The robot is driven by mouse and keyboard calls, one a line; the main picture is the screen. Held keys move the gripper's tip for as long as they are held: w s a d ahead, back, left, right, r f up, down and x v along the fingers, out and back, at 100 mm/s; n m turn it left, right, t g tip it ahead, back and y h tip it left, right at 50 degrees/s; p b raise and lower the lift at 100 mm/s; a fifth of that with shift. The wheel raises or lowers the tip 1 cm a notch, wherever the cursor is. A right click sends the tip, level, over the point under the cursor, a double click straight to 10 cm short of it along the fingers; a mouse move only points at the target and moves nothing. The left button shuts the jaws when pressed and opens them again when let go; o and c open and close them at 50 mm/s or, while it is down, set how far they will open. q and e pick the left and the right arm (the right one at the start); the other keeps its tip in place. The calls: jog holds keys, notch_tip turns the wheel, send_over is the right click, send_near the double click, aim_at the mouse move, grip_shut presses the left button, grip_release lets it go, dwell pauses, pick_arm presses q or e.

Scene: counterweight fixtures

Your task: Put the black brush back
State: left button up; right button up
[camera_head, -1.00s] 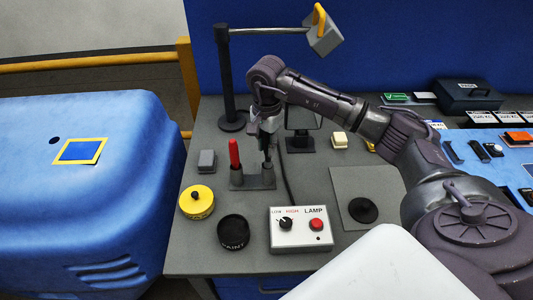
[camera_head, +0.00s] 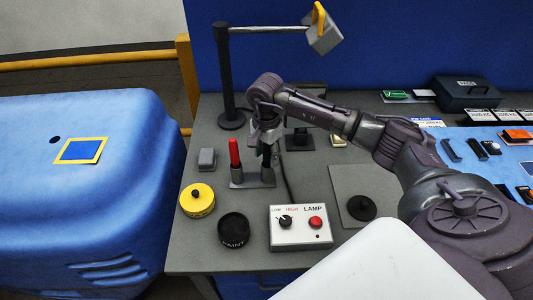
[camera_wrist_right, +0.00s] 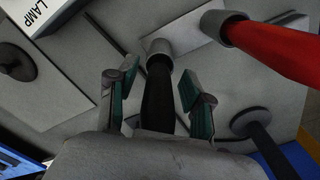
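The black brush (camera_wrist_right: 158,95) stands in the right cup of a grey two-cup holder (camera_head: 239,182), with its lower end inside the cup's rim. My right gripper (camera_wrist_right: 156,86) is around the brush's upper part. Its green-padded fingers are on either side with gaps between pads and brush, so it is open. A red brush or handle (camera_head: 234,152) stands in the left cup. My left gripper is in neither view.
The lamp box (camera_head: 300,228) and black paint pot (camera_head: 234,231) are in front of the holder. A yellow tin (camera_head: 197,201) and grey block (camera_head: 207,160) are to its left. A lamp post (camera_head: 228,75) stands behind. Bare table lies near the left edge.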

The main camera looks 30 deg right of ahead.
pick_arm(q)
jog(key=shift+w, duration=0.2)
pick_arm(e)
jog(key=shift+r, duration=0.3)
notch_tip(320, 180, up, 11)
jog(key=b, duration=0.4)
jog(key=shift+w+f, duration=0.1)
jog(key=shift+f, duration=0.1)
jog(key=shift+r, duration=0.55)
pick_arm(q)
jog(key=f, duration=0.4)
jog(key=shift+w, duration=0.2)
pick_arm(e)
jog(key=shift+a, duration=0.1)
